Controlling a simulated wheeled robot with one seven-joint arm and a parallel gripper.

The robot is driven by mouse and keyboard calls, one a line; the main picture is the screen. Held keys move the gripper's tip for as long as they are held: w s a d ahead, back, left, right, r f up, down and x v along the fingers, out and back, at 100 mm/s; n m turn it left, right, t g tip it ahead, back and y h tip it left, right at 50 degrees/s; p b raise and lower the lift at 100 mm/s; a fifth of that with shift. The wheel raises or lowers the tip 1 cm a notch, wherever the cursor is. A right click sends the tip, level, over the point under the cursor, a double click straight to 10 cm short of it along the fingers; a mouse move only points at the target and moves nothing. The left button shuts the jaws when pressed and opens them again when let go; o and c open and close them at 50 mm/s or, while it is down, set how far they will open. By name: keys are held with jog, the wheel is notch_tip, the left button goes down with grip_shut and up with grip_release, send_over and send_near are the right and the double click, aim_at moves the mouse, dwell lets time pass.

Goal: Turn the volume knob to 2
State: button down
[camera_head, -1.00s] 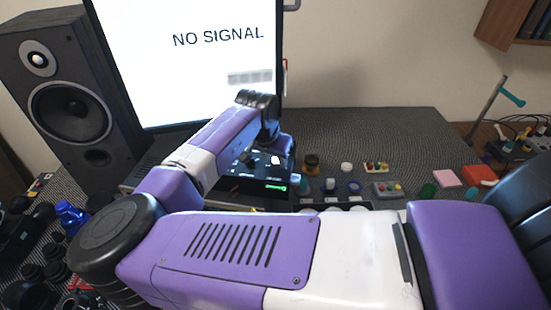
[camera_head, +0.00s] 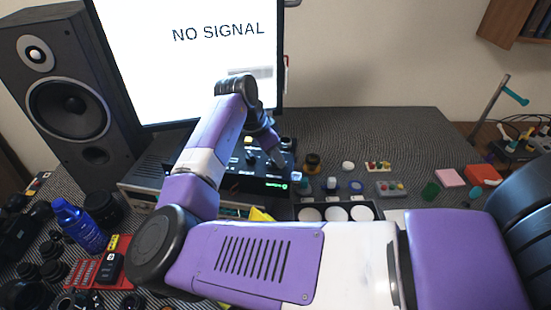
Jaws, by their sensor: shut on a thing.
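A black control box (camera_head: 235,180) with several small knobs on top and a green-lit strip on its front stands below the screen. My gripper (camera_head: 280,161) points down at the right part of its top panel. The gripper is shut on what looks like a knob there, which the fingers mostly hide. I cannot read any scale or the number that the knob points to. Another knob (camera_head: 250,158) shows left of the gripper.
A large monitor (camera_head: 215,75) reading NO SIGNAL and a speaker (camera_head: 65,100) stand behind. A tray with white discs (camera_head: 335,214) and several small parts lie right of the box. A blue bottle (camera_head: 78,225) stands at left.

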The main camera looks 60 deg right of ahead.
jog(key=m+g+y+b, duration=0.1)
jog(key=m+b, duration=0.1)
jog(key=m, duration=0.2)
jog(key=shift+w+d+m, duration=0.1)
jog(key=shift+m, duration=0.2)
jog(key=shift+y, duration=0.3)
jog(key=c, duration=1)
grip_release()
jog(key=shift+o, duration=0.2)
jog(key=b+v, duration=0.1)
jog(key=v, duration=0.7)
jog(key=shift+w+f, duration=0.1)
